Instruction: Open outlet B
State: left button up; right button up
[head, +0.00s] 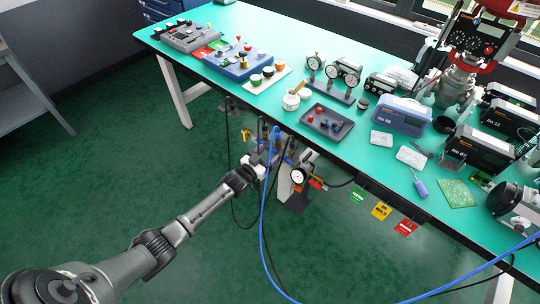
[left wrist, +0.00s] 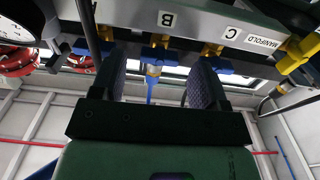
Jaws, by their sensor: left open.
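The manifold (head: 296,157) hangs below the table's front edge in the head view. In the left wrist view its white labels appear upside down: B (left wrist: 167,19), C (left wrist: 231,33) and MANIFOLD (left wrist: 262,42). Outlet B (left wrist: 155,54) has yellow and blue fittings, with a blue part extending down from it. My left gripper (left wrist: 160,80) is open, its two dark ribbed fingers on either side of outlet B's fitting in the picture. Contact cannot be told. In the head view my left gripper (head: 260,162) is at the manifold's left side. My right gripper is not in view.
Yellow fittings by label C (left wrist: 212,48) are close to the right finger. Coloured tags (head: 381,210) hang from the table edge. Open floor lies left.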

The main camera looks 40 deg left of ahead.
pick_arm(q)
jog(key=shift+w, duration=0.7)
jog(key=shift+c, duration=0.4)
jog(key=c, duration=0.8)
jog(key=shift+c, duration=0.2)
